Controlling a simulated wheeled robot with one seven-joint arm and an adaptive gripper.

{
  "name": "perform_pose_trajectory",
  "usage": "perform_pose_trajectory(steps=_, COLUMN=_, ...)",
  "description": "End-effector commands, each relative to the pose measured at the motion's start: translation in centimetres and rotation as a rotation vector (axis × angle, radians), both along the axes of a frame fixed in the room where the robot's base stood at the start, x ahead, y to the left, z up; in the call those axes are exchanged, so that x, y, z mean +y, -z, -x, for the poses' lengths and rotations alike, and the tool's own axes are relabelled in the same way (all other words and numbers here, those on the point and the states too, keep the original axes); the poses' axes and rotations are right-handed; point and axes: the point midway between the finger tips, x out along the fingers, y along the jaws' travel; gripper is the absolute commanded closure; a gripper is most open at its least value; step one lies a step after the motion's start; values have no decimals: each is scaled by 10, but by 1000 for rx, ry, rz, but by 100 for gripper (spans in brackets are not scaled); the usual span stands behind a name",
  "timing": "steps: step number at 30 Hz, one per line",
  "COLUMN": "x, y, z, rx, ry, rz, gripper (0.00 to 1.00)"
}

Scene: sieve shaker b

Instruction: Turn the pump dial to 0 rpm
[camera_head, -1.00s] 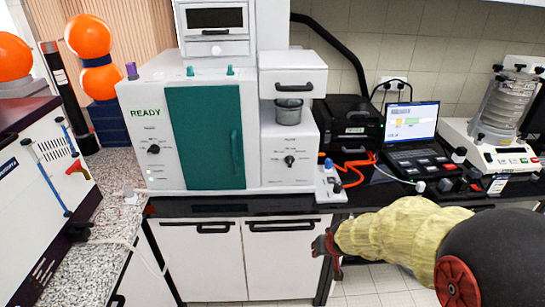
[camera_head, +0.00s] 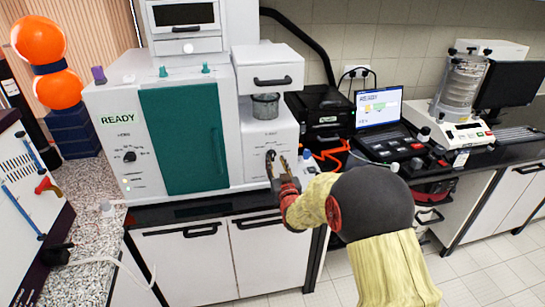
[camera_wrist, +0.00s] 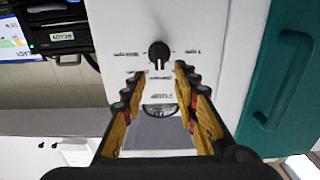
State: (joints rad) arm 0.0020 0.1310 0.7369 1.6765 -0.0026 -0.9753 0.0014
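A black dial (camera_wrist: 159,50) with a white pointer line sits on the white front panel of the machine, with small printing around it too blurred to read. My gripper (camera_wrist: 160,74) is open and empty in front of it, one finger toward each side. The fingertips appear just short of the dial; I see no contact. In the head view my gripper (camera_head: 274,163) is at the right panel and largely hides this dial. A second black dial (camera_head: 129,157) is on the left panel under the READY display (camera_head: 117,118). I cannot read which is labelled pump.
A teal door (camera_head: 182,140) with a handle stands between the two panels. A grey cup (camera_head: 265,106) is above the right dial. Orange tubing (camera_head: 330,156), a laptop (camera_head: 380,108) and a sieve shaker (camera_head: 460,100) stand to the right on the black bench.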

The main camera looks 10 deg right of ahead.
Motion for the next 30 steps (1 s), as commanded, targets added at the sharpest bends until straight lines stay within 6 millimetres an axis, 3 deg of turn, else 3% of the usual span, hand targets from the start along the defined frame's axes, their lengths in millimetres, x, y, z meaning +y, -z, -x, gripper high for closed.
perform_pose_trajectory(steps=6, x=0, y=1, z=-33, rx=1, ry=0, rz=0, gripper=70)
perform_pose_trajectory(steps=11, x=0, y=1, z=-47, rx=1, ry=0, rz=0, gripper=70)
perform_pose_trajectory(steps=21, x=0, y=0, z=-50, rx=2, ry=0, rz=0, gripper=70)
perform_pose_trajectory(steps=30, x=0, y=0, z=-50, rx=2, ry=1, rz=0, gripper=88)
